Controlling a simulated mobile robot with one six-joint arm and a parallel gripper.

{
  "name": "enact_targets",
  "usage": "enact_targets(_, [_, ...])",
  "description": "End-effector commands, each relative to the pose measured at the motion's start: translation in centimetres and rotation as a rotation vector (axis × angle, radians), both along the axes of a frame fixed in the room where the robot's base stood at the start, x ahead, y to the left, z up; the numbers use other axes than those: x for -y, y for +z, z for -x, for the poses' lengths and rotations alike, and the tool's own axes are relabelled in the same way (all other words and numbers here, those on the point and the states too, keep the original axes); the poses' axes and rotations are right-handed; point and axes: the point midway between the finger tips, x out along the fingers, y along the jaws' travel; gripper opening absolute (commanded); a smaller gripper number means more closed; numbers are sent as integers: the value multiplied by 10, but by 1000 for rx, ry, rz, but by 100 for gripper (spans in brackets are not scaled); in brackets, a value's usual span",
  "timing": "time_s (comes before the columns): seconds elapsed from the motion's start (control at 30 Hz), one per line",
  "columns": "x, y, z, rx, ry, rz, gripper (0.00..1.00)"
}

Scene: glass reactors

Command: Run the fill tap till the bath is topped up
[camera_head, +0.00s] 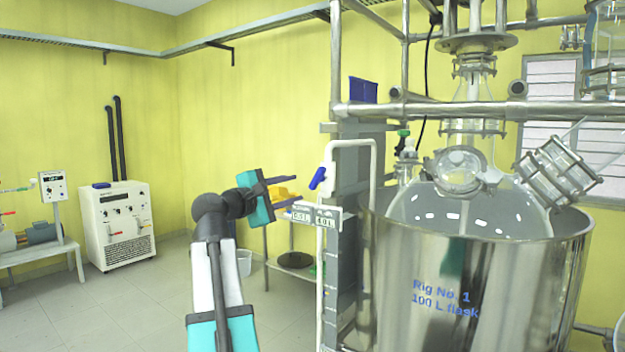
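The bath is a large steel vessel (395,265) at the right, lettered "Rig No. 1 100 L flask". A round glass flask (420,208) sits in it; the water level is hidden behind the rim. A white fill pipe (352,143) rises left of the bath and bends over toward its rim. A tap with a blue handle (318,179) is on this pipe, the handle tilted. My gripper (297,191) is left of the handle, its two dark fingers apart and pointing toward it. Nothing shows between them, and they appear clear of the handle.
A small sign (328,216) is by the pipe below the tap. Steel frame tubes (460,111) cross above the bath. A small table (292,263) with a yellow item stands behind my gripper. A white cabinet unit (118,222) stands at left.

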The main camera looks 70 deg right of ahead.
Motion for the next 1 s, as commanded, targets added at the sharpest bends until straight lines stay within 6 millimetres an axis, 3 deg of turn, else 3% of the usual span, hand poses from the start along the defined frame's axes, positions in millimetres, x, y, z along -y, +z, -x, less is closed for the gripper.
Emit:
enact_targets(0.2, [-5, 1, 0, -277, -6, -75, 36])
enact_targets(0.5, [-11, 2, -3, -559, -7, -155, 36])
enact_targets(1.0, [-14, 8, -17, -630, 11, -184, 36])
